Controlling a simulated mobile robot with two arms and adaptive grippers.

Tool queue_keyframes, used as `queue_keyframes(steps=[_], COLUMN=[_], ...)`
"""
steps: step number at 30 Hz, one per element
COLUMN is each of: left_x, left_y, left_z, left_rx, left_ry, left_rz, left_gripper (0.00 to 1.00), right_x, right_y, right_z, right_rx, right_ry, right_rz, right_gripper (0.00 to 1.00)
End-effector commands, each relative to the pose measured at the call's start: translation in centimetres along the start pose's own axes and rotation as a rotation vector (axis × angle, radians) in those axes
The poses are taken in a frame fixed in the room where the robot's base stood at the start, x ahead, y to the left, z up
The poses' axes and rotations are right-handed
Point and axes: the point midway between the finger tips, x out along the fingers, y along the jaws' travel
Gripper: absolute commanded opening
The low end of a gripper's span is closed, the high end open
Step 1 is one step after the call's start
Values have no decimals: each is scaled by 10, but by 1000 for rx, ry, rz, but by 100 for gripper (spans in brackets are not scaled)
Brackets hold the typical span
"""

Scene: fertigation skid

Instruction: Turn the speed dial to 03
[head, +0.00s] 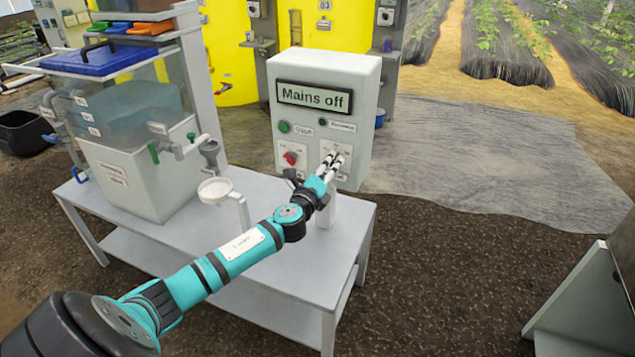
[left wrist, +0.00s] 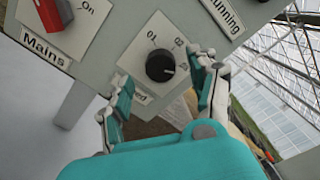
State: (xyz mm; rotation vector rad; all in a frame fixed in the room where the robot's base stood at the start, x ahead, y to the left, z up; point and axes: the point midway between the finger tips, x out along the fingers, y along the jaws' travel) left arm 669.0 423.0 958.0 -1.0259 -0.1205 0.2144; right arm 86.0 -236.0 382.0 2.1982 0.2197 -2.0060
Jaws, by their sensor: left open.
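The speed dial is a black round knob (left wrist: 160,67) on a white plate with printed numbers, seen in the left wrist view. "01" is readable; the other numbers are partly blurred or covered. A pale mark shows on the knob's right side, but its exact setting is unclear. My left gripper (head: 331,163) is open in front of the dial's plate (head: 329,147) in the head view, hiding most of the knob. In the left wrist view its fingers stand on either side of the knob, apart from it.
The control box (head: 358,100) stands on a grey table (head: 265,262); its display (head: 314,96) reads "Mains off". A red mains switch (head: 290,158) sits left of the dial, below a green button (head: 284,127). A tank (head: 130,170) and a white funnel cup (head: 215,190) stand left.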

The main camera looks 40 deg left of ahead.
Motion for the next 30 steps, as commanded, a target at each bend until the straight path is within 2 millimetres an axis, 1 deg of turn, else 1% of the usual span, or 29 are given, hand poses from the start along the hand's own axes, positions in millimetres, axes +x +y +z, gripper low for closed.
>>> queue_keyframes(steps=[1,6,9,12,15,18,30], left_x=[-13,-49,-65,-76,-82,-85,-85], left_y=[2,2,1,1,0,0,0], left_z=[-2,-1,-1,0,0,0,0], left_rx=[2,0,0,0,0,0,0], left_ry=[4,3,3,1,1,0,0], left_rz=[2,2,2,1,0,1,0], left_gripper=[61,61,61,61,61,61,61], right_x=[0,0,0,0,0,0,0], right_y=[0,-1,-1,-1,-1,-1,-1], right_z=[0,0,0,0,0,0,0], right_rx=[0,0,0,0,0,0,0], right_ry=[0,0,0,0,0,0,0], right_rz=[-1,-1,-1,-1,-1,-1,-1], right_gripper=[40,40,40,40,40,40,40])
